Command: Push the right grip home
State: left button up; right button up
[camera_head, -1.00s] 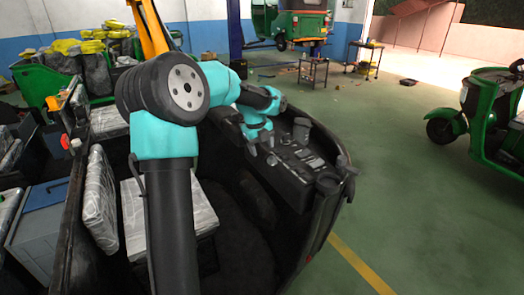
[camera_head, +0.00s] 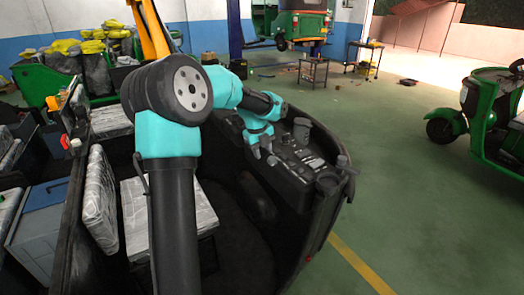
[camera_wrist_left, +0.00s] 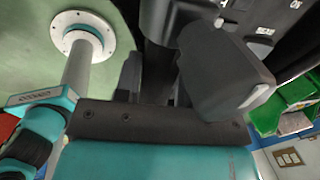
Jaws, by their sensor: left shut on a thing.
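My left gripper (camera_head: 264,148) reaches over the black dashboard (camera_head: 288,172) of the open rickshaw cab, at its left end. In the left wrist view its grey fingers (camera_wrist_left: 172,80) are shut on a dark, rounded bar-like piece (camera_wrist_left: 157,62), only partly visible between them. I cannot tell whether this piece is the right grip. A grey upright cylindrical piece (camera_head: 302,128) stands at the dashboard's far edge, apart from the gripper. A dark round piece (camera_head: 328,182) sits at its near end. My right gripper is not in view.
Wrapped panels (camera_head: 100,200) and a grey box (camera_head: 42,232) stand at the left. The dark cab wall (camera_head: 318,232) curves around the dashboard's right side. A green rickshaw (camera_head: 490,115) is parked at the right, with clear green floor (camera_head: 400,180) between.

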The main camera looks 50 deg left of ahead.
pick_arm(q)
grip_shut()
jog(key=shift+w+a+r, duration=0.1)
jog(key=shift+w+a, duration=0.1)
jog(key=shift+a, duration=0.55)
jog(key=shift+w+a+f, duration=0.1)
jog(key=shift+w+a, duration=0.05)
jog(key=shift+a, duration=0.55)
jog(key=shift+w+a+r, duration=0.1)
jog(key=shift+w+a, duration=0.1)
jog(key=shift+a, duration=0.55)
jog(key=o, duration=0.9)
grip_release()
jog(key=s+r, duration=0.1)
jog(key=r, duration=0.4)
jog(key=s+r, duration=0.1)
jog(key=r, duration=0.5)
jog(key=s+r, duration=0.1)
jog(key=r, duration=0.5)
jog(key=shift+s+a, duration=0.15)
jog(key=shift+a, duration=0.25)
